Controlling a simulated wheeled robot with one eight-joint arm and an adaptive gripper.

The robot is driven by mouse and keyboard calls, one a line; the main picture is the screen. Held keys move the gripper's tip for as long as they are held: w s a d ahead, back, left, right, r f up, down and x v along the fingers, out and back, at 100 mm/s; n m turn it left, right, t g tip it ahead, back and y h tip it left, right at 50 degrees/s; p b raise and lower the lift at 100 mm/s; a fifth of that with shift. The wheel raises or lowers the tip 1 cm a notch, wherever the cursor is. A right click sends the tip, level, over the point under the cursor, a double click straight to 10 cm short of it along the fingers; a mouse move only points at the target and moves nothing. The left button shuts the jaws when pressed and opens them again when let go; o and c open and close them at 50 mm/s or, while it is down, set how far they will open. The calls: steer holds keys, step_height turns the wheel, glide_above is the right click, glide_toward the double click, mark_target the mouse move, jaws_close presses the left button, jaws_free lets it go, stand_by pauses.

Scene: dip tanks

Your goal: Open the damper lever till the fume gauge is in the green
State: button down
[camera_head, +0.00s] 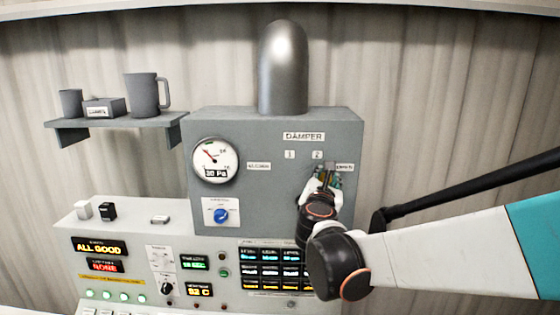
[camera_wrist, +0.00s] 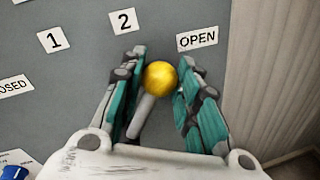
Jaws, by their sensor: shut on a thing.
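The damper lever has a yellow ball knob (camera_wrist: 160,78) on a silver shaft (camera_wrist: 143,112). In the wrist view the knob lies between the "2" label (camera_wrist: 123,21) and the "OPEN" label (camera_wrist: 197,40). My gripper (camera_wrist: 163,85) has its teal-padded fingers on both sides of the knob and is shut on the lever. In the head view my gripper (camera_head: 326,181) hides most of the lever. The fume gauge (camera_head: 214,160) is a round white dial left on the grey damper box, reading 30 Pa; its red needle points up and left.
The damper box (camera_head: 240,130) carries a blue knob (camera_head: 221,215) below the gauge and a metal duct (camera_head: 284,70) on top. A control console (camera_head: 130,235) stands below. A shelf (camera_head: 115,130) at left holds mugs and a small box.

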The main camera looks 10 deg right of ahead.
steer(key=shift+s+d+f+m+y+b, duration=0.35)
steer(key=shift+s+d+f+m, duration=0.2)
steer(key=shift+m, duration=0.35)
steer(key=shift+w, duration=0.1)
steer(key=c, duration=1.6)
jaws_free()
steer(key=o, duration=0.4)
steer(key=shift+w+d, duration=0.15)
